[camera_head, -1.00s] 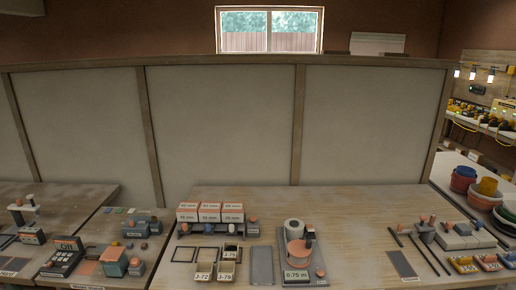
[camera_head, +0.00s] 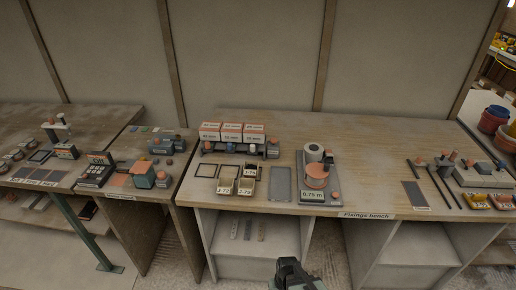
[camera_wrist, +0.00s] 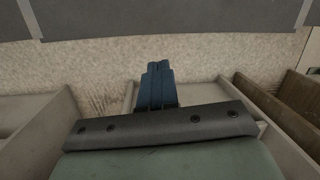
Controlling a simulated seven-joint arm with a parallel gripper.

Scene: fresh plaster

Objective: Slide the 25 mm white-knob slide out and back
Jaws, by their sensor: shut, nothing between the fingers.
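A rack of white and orange boxes with mm labels (camera_head: 232,132) stands at the back left of the fixings bench. Small knobs show along the dark strip under the boxes (camera_head: 238,152). The label numbers and the white knob are too small to make out for certain. My gripper (camera_head: 288,264) is at the bottom of the head view, in front of the bench and apart from the rack. In the wrist view its blue fingers (camera_wrist: 158,70) are together with nothing between them. The rack does not show in the wrist view.
The fixings bench (camera_head: 390,150) has free room at its back middle. Small labelled trays (camera_head: 236,187), a grey plate (camera_head: 280,184) and a scale-like unit with a white roll (camera_head: 314,154) lie near its front. Open shelves (camera_head: 255,240) are below. Another bench stands left.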

